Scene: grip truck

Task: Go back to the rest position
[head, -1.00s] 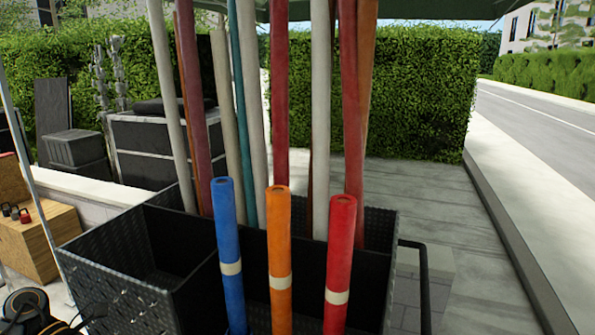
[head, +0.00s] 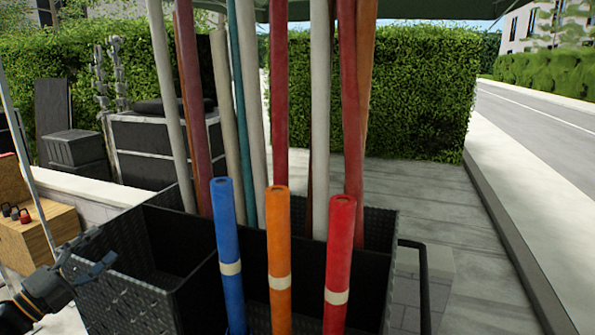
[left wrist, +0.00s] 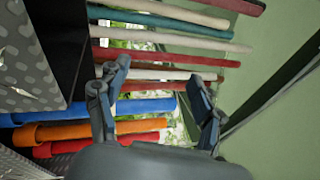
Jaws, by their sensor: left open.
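My left gripper (head: 98,250) comes in from the lower left in the head view. It is open and empty, in front of the left end of the black bin (head: 120,298). In the left wrist view its two fingers stand apart, with rolls visible beyond the gap. A blue roll (head: 228,250), an orange roll (head: 279,250) and a red roll (head: 339,255) stand upright in the bin's front, each with a pale band. The gripper is apart from them. They also show in the left wrist view. My right gripper is not in view.
Several taller white, maroon and teal rolls stand in the bin's back part. A black handle rail (head: 424,285) is at its right. A wooden box (head: 30,240) with small weights stands at the left. Paving (head: 440,200) and a hedge (head: 425,95) lie behind.

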